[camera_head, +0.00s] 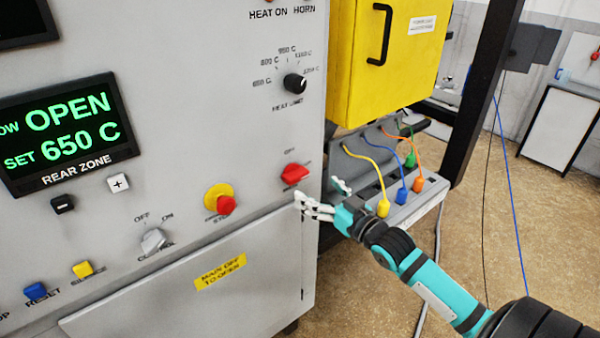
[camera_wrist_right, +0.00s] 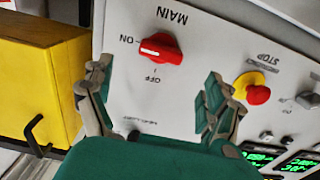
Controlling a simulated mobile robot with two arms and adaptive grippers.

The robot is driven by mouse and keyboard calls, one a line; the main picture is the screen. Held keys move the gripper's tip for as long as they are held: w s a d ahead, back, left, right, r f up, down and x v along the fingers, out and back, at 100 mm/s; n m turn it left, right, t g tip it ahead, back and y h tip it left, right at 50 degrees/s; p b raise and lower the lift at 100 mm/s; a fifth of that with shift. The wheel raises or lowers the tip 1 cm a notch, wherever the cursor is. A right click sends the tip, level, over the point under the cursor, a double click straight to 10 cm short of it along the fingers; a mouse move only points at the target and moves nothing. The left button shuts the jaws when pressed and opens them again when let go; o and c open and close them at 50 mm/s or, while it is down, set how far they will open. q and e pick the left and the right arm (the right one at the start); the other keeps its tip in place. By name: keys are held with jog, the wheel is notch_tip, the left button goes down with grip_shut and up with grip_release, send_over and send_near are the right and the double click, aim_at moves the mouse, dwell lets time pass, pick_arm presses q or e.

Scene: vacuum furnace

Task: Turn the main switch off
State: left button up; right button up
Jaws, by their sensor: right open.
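The main switch is a red rotary knob (camera_head: 294,174) on the lower right of the grey furnace panel. In the right wrist view the knob (camera_wrist_right: 160,48) sits beside the words MAIN, ON and OFF, and its white mark lies on the side toward ON. My right gripper (camera_head: 322,197) is open and empty, just below and to the right of the knob. In the wrist view its two fingers (camera_wrist_right: 155,105) stand apart, with the knob beyond their tips and between them. I see no contact with the knob. My left gripper is not in view.
A red stop button on a yellow base (camera_head: 219,198) is left of the switch. A control knob (camera_head: 153,241) and a door labelled MAIN OFF TO OPEN (camera_head: 220,271) are lower. A yellow box (camera_head: 385,80) and plugged cables (camera_head: 402,195) are to the right.

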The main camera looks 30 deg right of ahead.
aim_at(300, 177)
jog(key=w, duration=0.2)
jog(key=w+p, duration=0.1)
jog(key=w, duration=0.4)
jog(key=shift+w+a+p, duration=0.3)
jog(key=shift+c, duration=0.4)
jog(key=c, duration=1.1)
